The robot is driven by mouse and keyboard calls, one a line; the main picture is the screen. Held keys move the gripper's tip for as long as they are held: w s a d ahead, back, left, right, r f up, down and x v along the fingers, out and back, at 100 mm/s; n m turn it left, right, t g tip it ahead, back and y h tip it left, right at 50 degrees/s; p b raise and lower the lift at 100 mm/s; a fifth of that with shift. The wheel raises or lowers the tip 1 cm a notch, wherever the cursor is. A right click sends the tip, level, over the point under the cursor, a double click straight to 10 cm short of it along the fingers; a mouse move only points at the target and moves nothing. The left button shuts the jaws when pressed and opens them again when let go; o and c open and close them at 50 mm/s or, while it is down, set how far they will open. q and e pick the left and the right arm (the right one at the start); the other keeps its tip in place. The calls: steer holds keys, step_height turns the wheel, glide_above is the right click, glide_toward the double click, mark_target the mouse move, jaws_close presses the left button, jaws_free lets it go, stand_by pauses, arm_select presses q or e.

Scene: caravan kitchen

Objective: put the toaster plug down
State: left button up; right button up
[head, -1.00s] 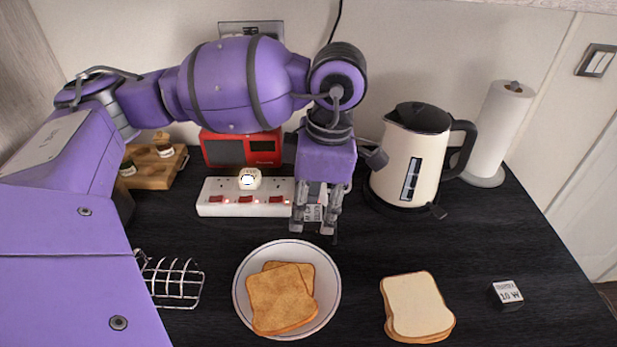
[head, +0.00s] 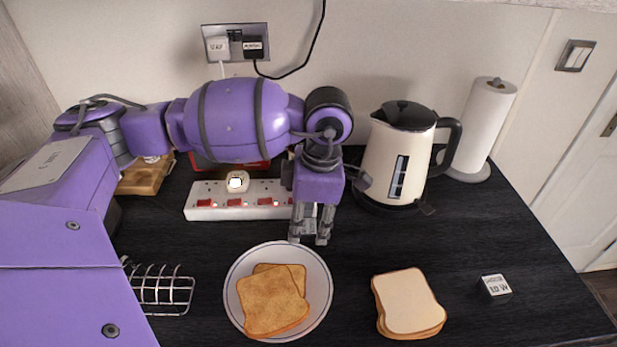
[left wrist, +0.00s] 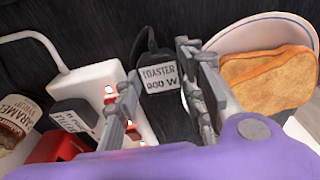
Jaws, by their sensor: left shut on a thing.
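My left gripper (head: 311,240) points down at the worktop between the power strip and the plate of toast. Its fingers, also in the left wrist view (left wrist: 163,100), are shut on the toaster plug (left wrist: 159,78), a dark plug with a pale label reading TOASTER 900 W. A dark cable runs from the plug's top in that view. In the head view the fingers mostly hide the plug. I cannot tell whether it touches the worktop. The white power strip (head: 270,211) with red switches lies just left of the gripper. My right gripper is not in view.
The plate (head: 233,305) with toast is close in front. A cream kettle (head: 390,165) stands right, with bread slices (head: 408,302) and a small labelled block (head: 495,287) farther front. A toast rack (head: 165,290) is at left. Dark worktop right of the gripper is clear.

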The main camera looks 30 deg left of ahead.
mark_target(316, 226)
arm_select(q)
steer(key=o, duration=0.9)
steer(key=shift+f, duration=0.1)
steer(key=r, duration=0.4)
steer(key=d+r, duration=0.1)
steer(key=r, duration=0.7)
steer(key=shift+w+d+r, duration=0.15)
steer(key=shift+w+r, duration=0.05)
steer(key=shift+w, duration=0.15)
